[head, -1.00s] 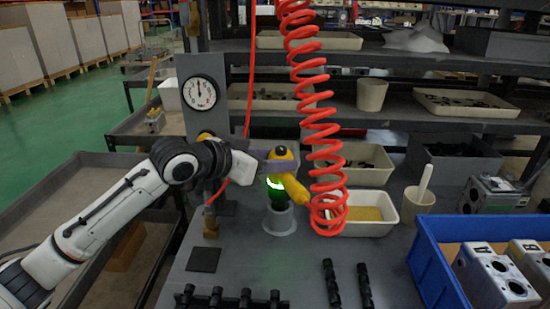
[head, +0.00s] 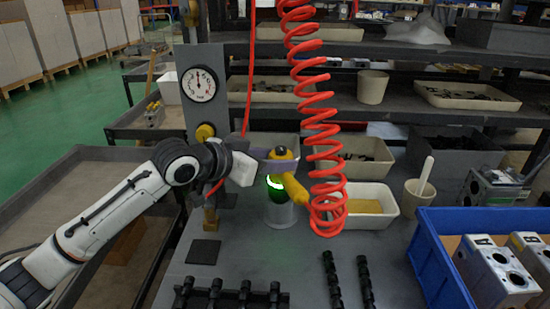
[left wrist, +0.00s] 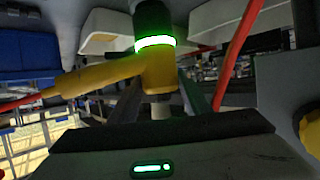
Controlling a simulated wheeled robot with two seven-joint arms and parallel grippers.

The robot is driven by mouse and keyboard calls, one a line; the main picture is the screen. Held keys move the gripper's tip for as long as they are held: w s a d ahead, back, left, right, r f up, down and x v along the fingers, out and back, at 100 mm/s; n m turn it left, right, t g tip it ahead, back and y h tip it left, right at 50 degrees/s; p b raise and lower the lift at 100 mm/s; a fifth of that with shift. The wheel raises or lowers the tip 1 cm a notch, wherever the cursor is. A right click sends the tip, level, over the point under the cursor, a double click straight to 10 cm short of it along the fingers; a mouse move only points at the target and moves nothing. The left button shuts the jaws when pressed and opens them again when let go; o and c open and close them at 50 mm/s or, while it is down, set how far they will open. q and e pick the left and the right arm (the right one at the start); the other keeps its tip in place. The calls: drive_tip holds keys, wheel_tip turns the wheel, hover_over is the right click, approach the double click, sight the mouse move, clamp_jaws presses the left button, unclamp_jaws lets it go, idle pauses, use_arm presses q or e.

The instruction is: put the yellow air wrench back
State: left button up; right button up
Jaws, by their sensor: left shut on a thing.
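The yellow air wrench (head: 295,188) has a dark lower body with a glowing green ring and a handle pointing to the lower right. My left gripper (head: 281,158) is shut on its upper part and holds it upright. The wrench also shows in the left wrist view (left wrist: 115,74), between the fingers (left wrist: 162,100). Directly below is a grey round cup-like holder (head: 281,216) on the bench. The wrench's dark lower end is at the holder's rim; I cannot tell how far it is inside. The right gripper is not in view.
A red coiled hose (head: 318,130) hangs beside the wrench handle. A gauge (head: 199,84) stands on a post at the left. A cream tray (head: 372,222), a cup (head: 418,195) and a blue crate (head: 430,262) are to the right. Black manifold parts (head: 230,299) lie in front.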

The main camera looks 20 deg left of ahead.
use_arm(q)
drive_tip(key=shift+f, duration=0.2)
idle(0.6)
drive_tip(key=o, duration=1.5)
drive_tip(key=shift+c, duration=0.2)
drive_tip(key=shift+s+f, duration=0.1)
drive_tip(key=shift+f, duration=0.5)
drive_tip(key=v, duration=1)
drive_tip(key=shift+r+b, duration=0.35)
drive_tip(key=shift+r, duration=0.05)
drive_tip(key=shift+a, duration=0.1)
